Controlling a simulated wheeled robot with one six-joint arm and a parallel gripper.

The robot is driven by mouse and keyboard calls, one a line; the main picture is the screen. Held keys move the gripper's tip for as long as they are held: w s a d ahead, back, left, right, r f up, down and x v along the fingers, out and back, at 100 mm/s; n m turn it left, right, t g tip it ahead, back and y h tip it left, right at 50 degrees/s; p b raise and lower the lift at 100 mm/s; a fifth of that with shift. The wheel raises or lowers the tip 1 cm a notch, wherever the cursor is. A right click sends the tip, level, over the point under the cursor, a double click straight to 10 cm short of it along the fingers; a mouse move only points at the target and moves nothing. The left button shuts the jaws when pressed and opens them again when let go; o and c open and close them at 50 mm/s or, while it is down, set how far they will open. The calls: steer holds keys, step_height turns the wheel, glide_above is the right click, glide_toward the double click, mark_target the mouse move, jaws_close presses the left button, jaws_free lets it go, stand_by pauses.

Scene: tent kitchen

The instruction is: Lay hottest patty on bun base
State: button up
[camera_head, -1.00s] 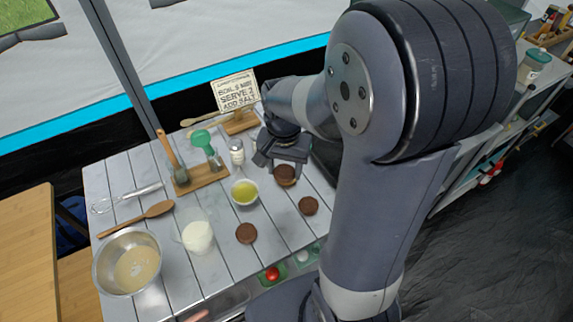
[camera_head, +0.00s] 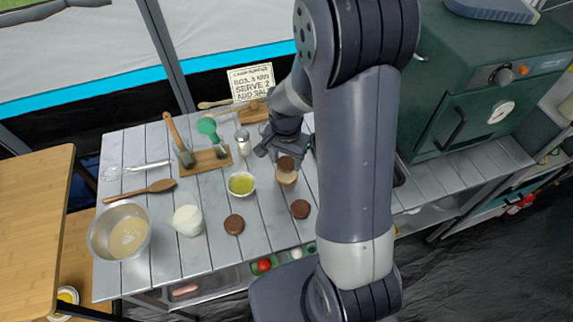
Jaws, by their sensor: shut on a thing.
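My gripper (camera_head: 282,150) is at the right part of the table, pointing down and shut on a brown patty (camera_head: 286,163). The pale bun base (camera_head: 287,179) shows just below this patty. I cannot tell whether the patty touches the bun base or hangs slightly above it. Two more brown patties lie flat on the table nearer me: one patty (camera_head: 234,224) at the left and another patty (camera_head: 300,209) at the right. My arm hides part of the table behind the gripper. No sign of heat is visible on any patty.
A bowl of yellow liquid (camera_head: 241,184) stands left of the bun base, with a white shaker (camera_head: 243,142) behind it. A white cup (camera_head: 187,220) and metal bowl (camera_head: 119,231) are farther left. A sign (camera_head: 251,83) stands at the back. A green oven (camera_head: 480,100) is at the right.

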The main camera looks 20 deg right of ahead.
mark_target(286, 163)
steer(key=shift+f, duration=1.6)
steer(key=shift+f, duration=0.25)
steer(key=o, duration=1)
steer(key=shift+r, duration=0.15)
steer(key=shift+c, duration=0.2)
step_height(286, 163, up, 12)
steer(key=shift+r, duration=0.15)
